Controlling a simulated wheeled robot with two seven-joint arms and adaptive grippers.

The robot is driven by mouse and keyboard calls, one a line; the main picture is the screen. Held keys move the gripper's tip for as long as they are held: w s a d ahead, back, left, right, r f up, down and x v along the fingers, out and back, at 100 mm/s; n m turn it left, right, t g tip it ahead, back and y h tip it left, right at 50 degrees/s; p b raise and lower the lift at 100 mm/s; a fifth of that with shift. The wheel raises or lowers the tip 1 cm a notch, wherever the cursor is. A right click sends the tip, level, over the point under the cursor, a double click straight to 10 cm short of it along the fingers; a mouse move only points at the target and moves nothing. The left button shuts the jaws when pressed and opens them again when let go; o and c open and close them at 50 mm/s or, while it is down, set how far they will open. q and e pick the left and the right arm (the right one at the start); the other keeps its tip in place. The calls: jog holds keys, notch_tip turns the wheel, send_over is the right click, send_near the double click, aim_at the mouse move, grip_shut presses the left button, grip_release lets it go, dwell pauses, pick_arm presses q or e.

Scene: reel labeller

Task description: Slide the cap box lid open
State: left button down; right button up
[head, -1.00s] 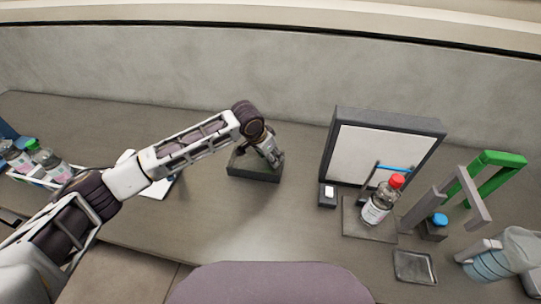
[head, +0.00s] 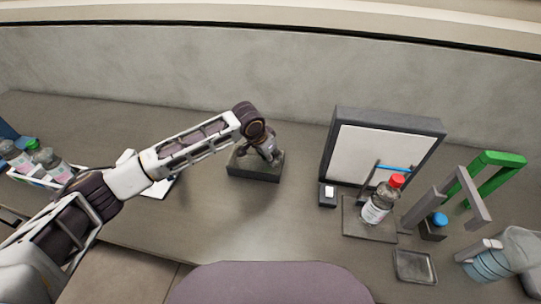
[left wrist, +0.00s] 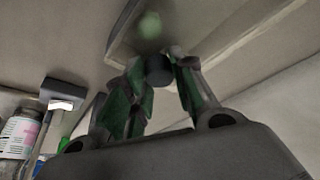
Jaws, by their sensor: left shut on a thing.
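The cap box (head: 253,175) is a low dark box on the desk, left of the white-faced panel. My left gripper (head: 272,157) reaches down over its right part. In the left wrist view, my left gripper (left wrist: 165,75) is shut on a dark round knob (left wrist: 158,68) at the box top. A blurred green round shape (left wrist: 150,25) shows beyond the knob, within the pale-rimmed box. My arm and fingers hide part of the lid, and I cannot tell how far it is open. My right gripper is not in view.
A red-capped bottle (head: 379,203) stands on a plate before the framed panel (head: 385,150). A green-and-grey frame (head: 470,190), a small tray (head: 415,266) and a blue-banded object (head: 487,265) are at right. Bottles (head: 45,163) stand at far left. The desk before the box is clear.

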pick_arm(q)
jog(key=shift+d, duration=0.1)
jog(key=shift+s+d+r+p, duration=0.15)
jog(key=shift+d+p, duration=0.25)
jog(key=shift+d, duration=0.2)
jog(key=d+p, duration=0.1)
jog(key=d, duration=0.1)
jog(key=s+d+p, duration=0.1)
jog(key=d, duration=0.2)
jog(key=d+p, duration=0.1)
jog(key=d, duration=0.2)
jog(key=shift+s+d, duration=0.15)
jog(key=shift+s, duration=0.15)
jog(key=shift+s+d+p, duration=0.15)
jog(key=shift+d+p, duration=0.2)
jog(key=shift+d, duration=0.5)
jog(key=c, duration=1.2)
grip_release()
jog(key=shift+o, duration=0.2)
